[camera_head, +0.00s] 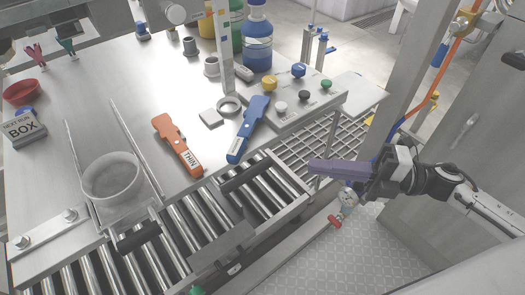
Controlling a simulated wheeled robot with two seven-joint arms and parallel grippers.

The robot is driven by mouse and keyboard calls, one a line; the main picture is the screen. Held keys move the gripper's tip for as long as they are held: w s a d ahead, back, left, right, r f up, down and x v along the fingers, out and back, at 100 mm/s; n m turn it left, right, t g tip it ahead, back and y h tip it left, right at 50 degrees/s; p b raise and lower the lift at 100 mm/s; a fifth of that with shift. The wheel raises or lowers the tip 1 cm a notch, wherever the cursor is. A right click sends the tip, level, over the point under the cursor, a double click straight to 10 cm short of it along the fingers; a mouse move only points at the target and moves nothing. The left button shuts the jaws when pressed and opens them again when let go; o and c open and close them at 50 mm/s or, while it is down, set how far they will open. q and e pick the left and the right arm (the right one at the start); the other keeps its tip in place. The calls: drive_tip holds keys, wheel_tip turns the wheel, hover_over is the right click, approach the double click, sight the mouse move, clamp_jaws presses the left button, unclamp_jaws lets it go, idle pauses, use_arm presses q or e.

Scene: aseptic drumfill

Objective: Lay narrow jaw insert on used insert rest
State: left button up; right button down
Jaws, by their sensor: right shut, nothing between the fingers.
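My right gripper (318,166) is at the right, in the air beyond the conveyor's right end, pointing left. A long purple piece runs forward from its dark body; I cannot tell whether this is its fingers or a fitted jaw insert. The gripper is shut with nothing between its fingers. An orange tool (174,140) with a white label that seems to read THIN lies on the steel table (110,75). A blue tool (250,125) lies to its right. No part is clearly marked as the narrow jaw insert or the used insert rest. My left gripper is out of view.
A roller conveyor (200,228) runs along the table's front. A button panel (290,108), a grey square pad (211,118) and a ring (229,105) are at the table's right. A blue bottle (257,40) stands behind. A pale tray (355,92) and a grating (315,145) are further right.

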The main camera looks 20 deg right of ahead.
drive_tip(key=p, duration=0.1)
approach(244, 149)
drive_tip(key=shift+n+g, duration=0.3)
drive_tip(key=a, duration=0.2)
drive_tip(key=s+a, duration=0.1)
drive_tip(key=a, duration=0.1)
drive_tip(key=shift+a+r, duration=0.1)
drive_tip(key=shift+r, duration=0.3)
drive_tip(key=shift+w+a+f, duration=0.1)
drive_tip(key=shift+w+a, duration=0.1)
drive_tip(key=shift+w, duration=0.35)
drive_tip(key=shift+w+a, duration=0.15)
drive_tip(key=shift+w, duration=0.4)
drive_tip(key=shift+w+a+f, duration=0.1)
drive_tip(key=shift+w+a, duration=0.15)
drive_tip(key=shift+w, duration=0.45)
drive_tip(key=shift+w, duration=0.1)
